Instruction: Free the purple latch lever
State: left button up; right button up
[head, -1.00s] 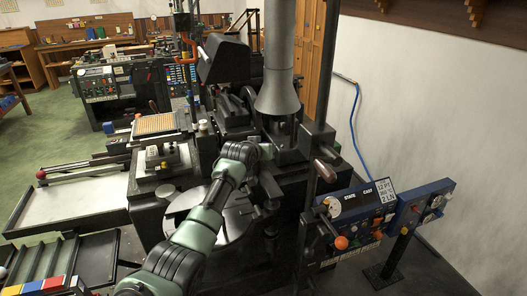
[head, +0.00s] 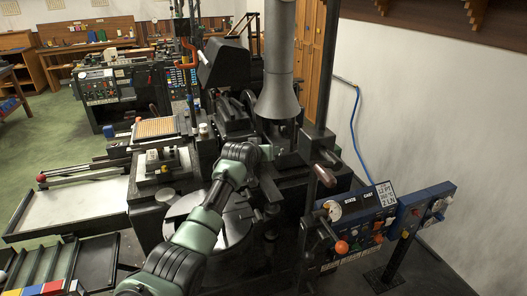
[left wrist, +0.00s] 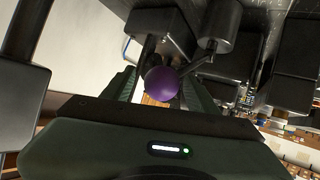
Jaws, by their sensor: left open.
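The purple ball knob of the latch lever (left wrist: 161,83) shows in the left wrist view, in the gap between the two fingers of my left gripper (left wrist: 163,90). The fingers are open, one on each side of the knob; I cannot tell whether either touches it. A thin metal rod runs from near the knob up to a dark cylinder. In the head view my left arm reaches into the middle of the black casting machine (head: 285,165), and the knob cannot be made out there. My right gripper is not in view.
A flared grey metal pipe (head: 278,75) rises just beyond my left arm. A control panel (head: 362,225) with coloured knobs stands at the right. A round dark table (head: 235,232) lies under the arm. A pale tray (head: 75,205) is at the left. Dark blocks crowd the knob in the left wrist view.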

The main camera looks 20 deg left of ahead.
pick_arm(q)
jog(key=b+v, duration=0.1)
jog(key=v, duration=0.6)
jog(key=shift+s+b, duration=0.25)
jog(key=shift+b, duration=0.05)
jog(key=shift+d+r, duration=0.1)
